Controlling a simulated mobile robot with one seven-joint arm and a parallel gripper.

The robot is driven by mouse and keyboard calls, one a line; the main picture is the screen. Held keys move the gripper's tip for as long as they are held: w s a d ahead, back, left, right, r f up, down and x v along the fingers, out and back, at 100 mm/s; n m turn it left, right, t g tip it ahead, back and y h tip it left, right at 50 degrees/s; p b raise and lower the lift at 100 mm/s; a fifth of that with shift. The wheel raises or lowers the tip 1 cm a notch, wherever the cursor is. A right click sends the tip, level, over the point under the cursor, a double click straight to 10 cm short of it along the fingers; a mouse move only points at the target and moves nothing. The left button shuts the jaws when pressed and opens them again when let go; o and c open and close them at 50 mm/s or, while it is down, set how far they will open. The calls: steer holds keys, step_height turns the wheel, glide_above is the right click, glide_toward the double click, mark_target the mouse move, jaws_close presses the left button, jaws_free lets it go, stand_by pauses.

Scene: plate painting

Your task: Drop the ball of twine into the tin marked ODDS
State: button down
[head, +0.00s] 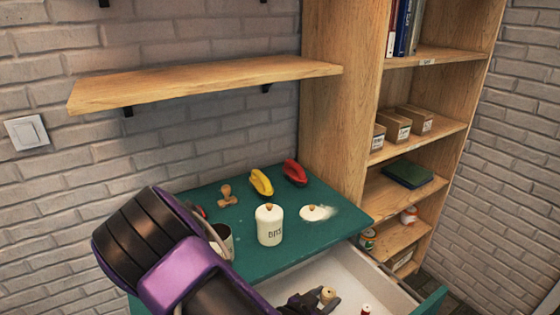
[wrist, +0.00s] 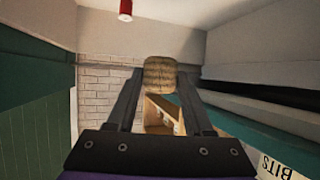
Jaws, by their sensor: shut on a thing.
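My gripper (head: 318,301) is low inside the open drawer (head: 352,272) in the head view. It is shut on the ball of twine (wrist: 160,74), which sits between the two fingertips in the wrist view; a small tan part of the twine (head: 327,294) shows in the head view. A white lidded tin marked BITS (head: 269,226) stands upright on the green worktop. A second pale tin (head: 226,236) stands to its left, partly hidden behind my arm, with its marking out of sight. A loose white lid (head: 315,212) lies to the right of the BITS tin.
A red spool (head: 366,310) lies in the drawer, right of my gripper. A yellow-handled tool (head: 261,183), a red-handled one (head: 295,173) and a wooden stamp (head: 227,195) are at the back of the worktop (head: 240,265). A wall shelf (head: 205,82) overhangs the back.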

steer(key=w+r+n+t+y, duration=0.1)
steer(key=w+r, duration=0.2)
steer(key=r, duration=0.2)
steer(key=w+d+r+n+t+y, duration=0.1)
steer(key=w+r+n, duration=0.1)
steer(key=r, duration=0.4)
steer(key=shift+w+d+y, duration=0.15)
steer(key=shift+w+y, duration=0.15)
steer(key=shift+w, duration=0.4)
steer(key=shift+f, duration=0.15)
